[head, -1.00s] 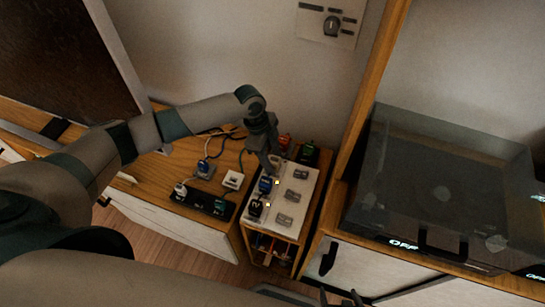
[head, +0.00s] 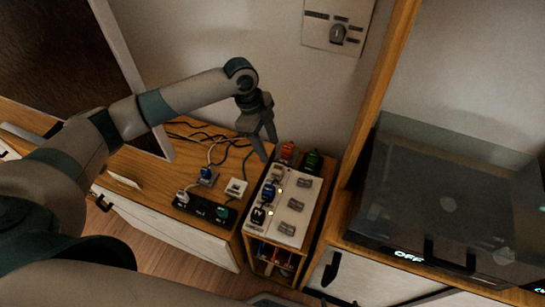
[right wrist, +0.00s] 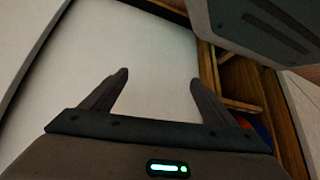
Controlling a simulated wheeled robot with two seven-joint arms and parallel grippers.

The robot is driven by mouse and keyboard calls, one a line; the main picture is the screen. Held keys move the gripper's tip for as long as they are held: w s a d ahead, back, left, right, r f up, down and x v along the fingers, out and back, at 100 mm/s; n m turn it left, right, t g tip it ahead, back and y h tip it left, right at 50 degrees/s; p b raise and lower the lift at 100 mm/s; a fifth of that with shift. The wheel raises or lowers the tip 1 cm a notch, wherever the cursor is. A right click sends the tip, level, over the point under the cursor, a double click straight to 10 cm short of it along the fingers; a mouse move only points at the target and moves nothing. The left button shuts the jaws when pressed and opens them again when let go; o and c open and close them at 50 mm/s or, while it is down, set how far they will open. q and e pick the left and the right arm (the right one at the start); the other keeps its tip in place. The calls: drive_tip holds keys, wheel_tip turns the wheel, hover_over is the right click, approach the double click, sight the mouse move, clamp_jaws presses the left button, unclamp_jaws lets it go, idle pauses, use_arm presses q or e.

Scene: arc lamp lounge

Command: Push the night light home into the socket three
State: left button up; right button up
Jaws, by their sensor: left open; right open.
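The white socket board (head: 274,228) lies on top of a small wooden cabinet. Its left row holds a pale piece (head: 277,172) at the back, a blue plug (head: 267,190) in the middle and a black plug (head: 258,214) in front. I cannot tell for sure which is the night light, nor read socket three's label or the seating depth. My left gripper (head: 266,148) is open and empty, above and behind the board's back left corner, apart from the plugs. My right gripper (right wrist: 160,77) is open and empty in the right wrist view, facing a pale panel.
A red plug (head: 287,151) and a green plug (head: 312,161) stand behind the board. Left are a black power strip (head: 205,207), a white adapter (head: 236,188) and loose cables. A glass-topped case (head: 440,200) stands right. A dial panel (head: 336,27) is on the wall.

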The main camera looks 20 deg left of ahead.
use_arm(q)
drive_tip(key=v, duration=0.7)
drive_tip(key=shift+r, duration=0.25)
use_arm(e)
drive_tip(key=shift+s+d+f+g, duration=0.3)
drive_tip(key=shift+s+d+f, duration=0.05)
drive_tip(key=shift+d, duration=0.05)
drive_tip(key=shift+w, duration=0.15)
use_arm(q)
drive_tip(key=shift+s+f, duration=0.1)
drive_tip(key=shift+s, duration=0.05)
